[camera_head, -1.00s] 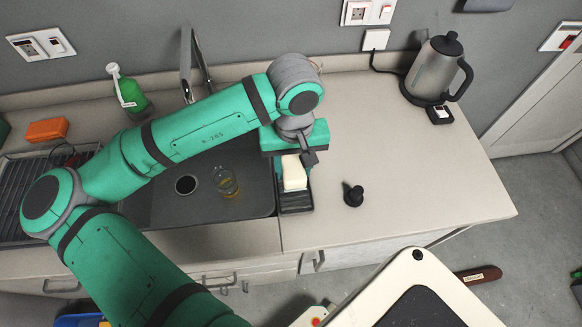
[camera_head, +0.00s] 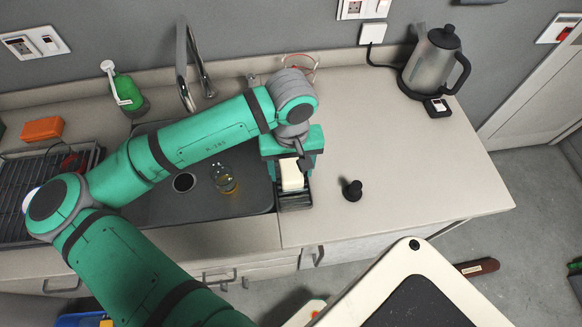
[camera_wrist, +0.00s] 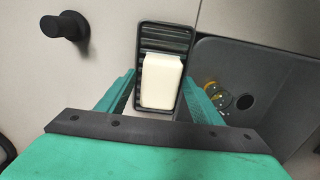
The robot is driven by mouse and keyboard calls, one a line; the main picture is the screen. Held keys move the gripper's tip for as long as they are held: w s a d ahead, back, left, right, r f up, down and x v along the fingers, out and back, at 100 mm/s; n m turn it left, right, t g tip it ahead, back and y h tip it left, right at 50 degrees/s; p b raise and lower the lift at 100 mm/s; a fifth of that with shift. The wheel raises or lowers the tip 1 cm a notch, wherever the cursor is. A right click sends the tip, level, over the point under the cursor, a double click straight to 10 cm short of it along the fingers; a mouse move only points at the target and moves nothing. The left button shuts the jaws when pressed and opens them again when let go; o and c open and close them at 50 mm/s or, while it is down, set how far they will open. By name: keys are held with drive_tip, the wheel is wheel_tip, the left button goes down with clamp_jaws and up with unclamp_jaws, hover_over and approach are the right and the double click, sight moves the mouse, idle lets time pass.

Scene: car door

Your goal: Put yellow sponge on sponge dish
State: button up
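A pale cream-yellow block, which looks like the yellow sponge (camera_head: 291,176), lies lengthwise on a black ridged tray, the sponge dish (camera_head: 294,202), at the sink's right edge. In the wrist view the sponge (camera_wrist: 162,82) lies over the near part of the dish (camera_wrist: 166,36), whose far ridges are bare. My gripper (camera_wrist: 160,77) is above it with its two teal fingers apart, one on each side of the sponge. A gap shows on the left; the right finger is very close, and I cannot tell if it touches. In the head view my gripper (camera_head: 293,170) partly hides the sponge.
A black knob-like object (camera_head: 352,190) stands on the clear counter (camera_head: 420,165) to the right. A kettle (camera_head: 434,65) is at the back right. The sink (camera_head: 215,205) holds a glass (camera_head: 225,179). A green bottle (camera_head: 128,95), faucet (camera_head: 187,60) and orange block (camera_head: 42,128) are left.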

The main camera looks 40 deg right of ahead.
sight(291, 169)
wheel_tip(291, 169, up, 12)
drive_tip(key=shift+r, duration=0.15)
idle(0.6)
idle(0.5)
